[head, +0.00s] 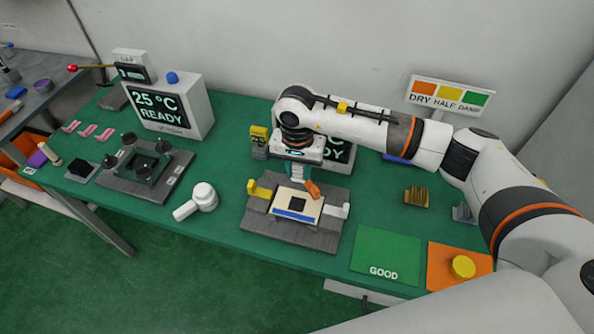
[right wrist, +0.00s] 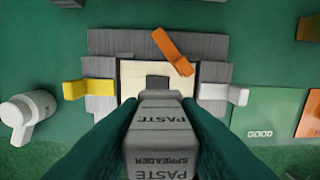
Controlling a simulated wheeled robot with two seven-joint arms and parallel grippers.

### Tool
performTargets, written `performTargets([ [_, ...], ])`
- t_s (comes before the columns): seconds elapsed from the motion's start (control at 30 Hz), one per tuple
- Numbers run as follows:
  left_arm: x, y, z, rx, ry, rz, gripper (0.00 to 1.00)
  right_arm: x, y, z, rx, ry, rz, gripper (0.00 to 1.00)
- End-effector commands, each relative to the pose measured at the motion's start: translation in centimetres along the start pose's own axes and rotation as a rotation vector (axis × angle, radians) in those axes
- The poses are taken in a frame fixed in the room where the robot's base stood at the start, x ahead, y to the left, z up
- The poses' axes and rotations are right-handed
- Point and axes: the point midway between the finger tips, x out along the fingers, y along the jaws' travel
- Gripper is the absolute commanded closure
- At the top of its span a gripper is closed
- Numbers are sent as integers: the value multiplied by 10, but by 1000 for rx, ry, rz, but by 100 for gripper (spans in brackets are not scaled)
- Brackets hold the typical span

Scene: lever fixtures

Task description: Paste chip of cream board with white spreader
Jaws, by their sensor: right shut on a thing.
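My right gripper (head: 299,176) is above the fixture and shut on the white spreader (right wrist: 158,135), labelled PASTE SPREADER. It points down toward the board between the teal fingers; in the head view I cannot make it out. The cream board (head: 277,204) lies in the grey fixture (head: 313,238), with a dark square (head: 298,204) at its middle and a blue strip along its near edge. In the right wrist view the spreader hides part of the cream board (right wrist: 134,74) and the dark square (right wrist: 157,82). I cannot tell whether the spreader touches it. My left gripper is out of view.
A yellow lever (head: 260,191) and a white lever (head: 336,210) flank the board; an orange lever (head: 313,189) reaches over its far corner. Green GOOD (head: 388,252) and orange (head: 443,258) pads lie right.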

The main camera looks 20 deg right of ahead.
Motion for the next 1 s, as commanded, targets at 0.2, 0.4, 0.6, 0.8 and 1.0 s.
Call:
performTargets([
  [0.2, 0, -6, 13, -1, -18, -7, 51, 10, 2, -1, 45, 19, 14, 90],
  [0.4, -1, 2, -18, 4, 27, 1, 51, 10, 2, -1, 43, 18, 14, 90],
  [0.6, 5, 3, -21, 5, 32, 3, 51, 11, 2, -1, 42, 17, 14, 90],
  [0.8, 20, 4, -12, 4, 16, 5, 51, 23, 2, -2, 42, 19, 13, 90],
  [1.0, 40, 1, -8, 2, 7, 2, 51, 43, 2, -2, 42, 18, 14, 90],
])
